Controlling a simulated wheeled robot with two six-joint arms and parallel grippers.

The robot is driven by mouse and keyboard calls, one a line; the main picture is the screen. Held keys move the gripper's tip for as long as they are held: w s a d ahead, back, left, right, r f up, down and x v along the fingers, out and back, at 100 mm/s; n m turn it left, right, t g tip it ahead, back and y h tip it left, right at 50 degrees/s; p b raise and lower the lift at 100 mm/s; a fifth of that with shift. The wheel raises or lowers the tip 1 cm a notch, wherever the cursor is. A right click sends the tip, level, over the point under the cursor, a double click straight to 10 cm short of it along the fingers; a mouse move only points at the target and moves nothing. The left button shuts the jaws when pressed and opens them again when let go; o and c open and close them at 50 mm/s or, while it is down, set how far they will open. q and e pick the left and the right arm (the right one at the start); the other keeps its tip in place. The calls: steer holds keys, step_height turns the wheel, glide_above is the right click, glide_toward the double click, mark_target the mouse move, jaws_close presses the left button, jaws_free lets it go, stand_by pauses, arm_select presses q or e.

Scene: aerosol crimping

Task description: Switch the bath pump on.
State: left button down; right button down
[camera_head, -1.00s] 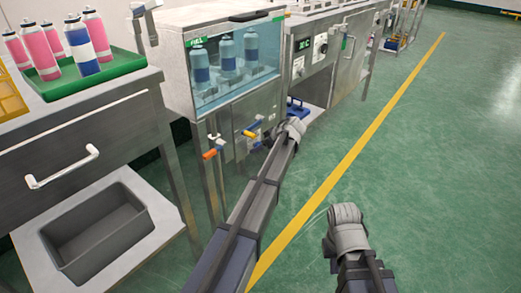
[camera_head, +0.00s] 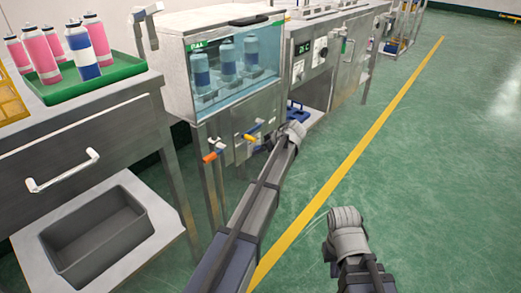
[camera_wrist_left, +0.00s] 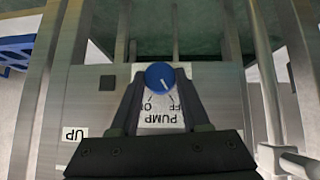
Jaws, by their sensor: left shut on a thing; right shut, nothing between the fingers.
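The pump switch is a blue round knob (camera_wrist_left: 160,76) with a white pointer line, on a metal panel (camera_wrist_left: 215,83). A PUMP label (camera_wrist_left: 160,118) with ON and OFF marks appears upside down below it. The pointer faces the label, tilted slightly to the OFF side. My left gripper (camera_wrist_left: 160,84) is shut on the knob, one finger on each side. In the head view my left forearm reaches the front of the glass-sided water bath (camera_head: 235,75); the knob cannot be made out there. My right gripper (camera_head: 346,217) is shut and empty above the floor.
Orange (camera_head: 209,157) and yellow (camera_head: 252,138) handles stick out of the bath's front. A UP label (camera_wrist_left: 75,134) is left of the knob. A table with a green tray (camera_head: 110,74) of cans stands left. Open floor lies right of the yellow line (camera_head: 385,122).

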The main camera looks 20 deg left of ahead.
arm_select(q)
steer(key=shift+w+d+f+m+g+y+b, duration=0.15)
steer(key=shift+m+g+y+b, duration=0.65)
steer(key=shift+g+b, duration=0.5)
steer(key=shift+w+f+m+g+y+b, duration=0.15)
steer(key=shift+m+g+y+b, duration=0.45)
steer(key=shift+m+g+b, duration=0.7)
steer(key=shift+w+d+f+m+g+y+b, duration=0.15)
steer(key=shift+m+g+y+b, duration=0.5)
steer(key=shift+g+b, duration=0.65)
steer(key=shift+a+r, duration=0.1)
steer(key=shift+r, duration=0.05)
steer(key=shift+c, duration=1.9)
jaws_free()
steer(key=shift+r, duration=0.1)
